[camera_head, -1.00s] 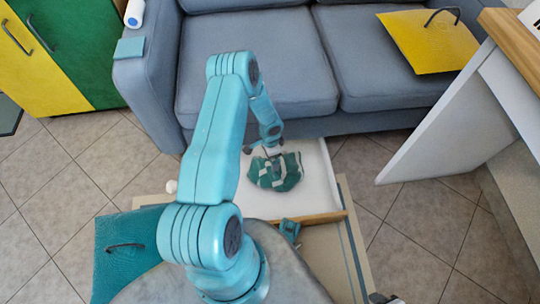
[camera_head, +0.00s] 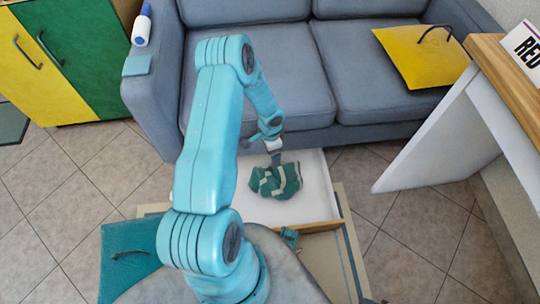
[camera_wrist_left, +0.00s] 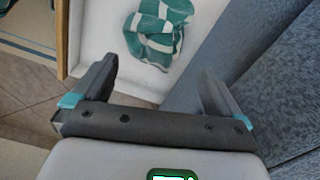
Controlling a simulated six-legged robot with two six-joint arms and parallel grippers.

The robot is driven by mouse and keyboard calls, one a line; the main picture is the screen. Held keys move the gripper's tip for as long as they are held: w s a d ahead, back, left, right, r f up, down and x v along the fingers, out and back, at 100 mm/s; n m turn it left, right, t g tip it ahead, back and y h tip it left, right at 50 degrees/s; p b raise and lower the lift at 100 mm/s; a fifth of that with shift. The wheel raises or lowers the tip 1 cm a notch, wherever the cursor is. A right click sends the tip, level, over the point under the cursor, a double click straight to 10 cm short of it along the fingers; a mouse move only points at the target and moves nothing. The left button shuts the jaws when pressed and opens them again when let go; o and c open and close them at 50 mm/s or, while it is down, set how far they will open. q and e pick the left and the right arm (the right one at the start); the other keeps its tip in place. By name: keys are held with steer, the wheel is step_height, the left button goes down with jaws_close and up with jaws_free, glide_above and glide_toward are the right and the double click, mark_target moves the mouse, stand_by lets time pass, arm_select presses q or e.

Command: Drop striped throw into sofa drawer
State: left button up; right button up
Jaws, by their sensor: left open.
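The striped throw (camera_head: 276,181), green with white stripes and crumpled, lies inside the open white sofa drawer (camera_head: 318,192). The drawer sticks out from under the grey-blue sofa. My left gripper (camera_head: 275,156) is above the throw at its back edge in the head view. In the left wrist view the throw (camera_wrist_left: 158,30) lies on the white drawer floor (camera_wrist_left: 98,35), beyond the fingertips. My left gripper (camera_wrist_left: 155,75) is open there, with nothing between its fingers. My right gripper is not in view.
A white-sided table with a wooden top (camera_head: 505,70) is at right. Green and yellow cabinets (camera_head: 75,50) stand at left. Tiled floor (camera_head: 70,185) is clear at left.

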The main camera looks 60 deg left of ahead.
arm_select(q)
step_height(320, 180, up, 6)
steer(key=p, duration=0.1)
steer(key=shift+r+p, duration=0.25)
steer(key=shift+p, duration=0.1)
steer(key=d+f+n+h, duration=0.15)
steer(key=d+h, duration=0.25)
steer(key=d, duration=1.7)
steer(key=s+d+r+n, duration=0.2)
steer(key=s+d+n, duration=0.1)
steer(key=s+d, duration=0.8)
steer(key=w+r+p, duration=0.3)
steer(key=r+p, duration=2.1)
steer(key=p, duration=0.1)
steer(key=shift+d+r, duration=0.35)
steer(key=shift+d, duration=0.05)
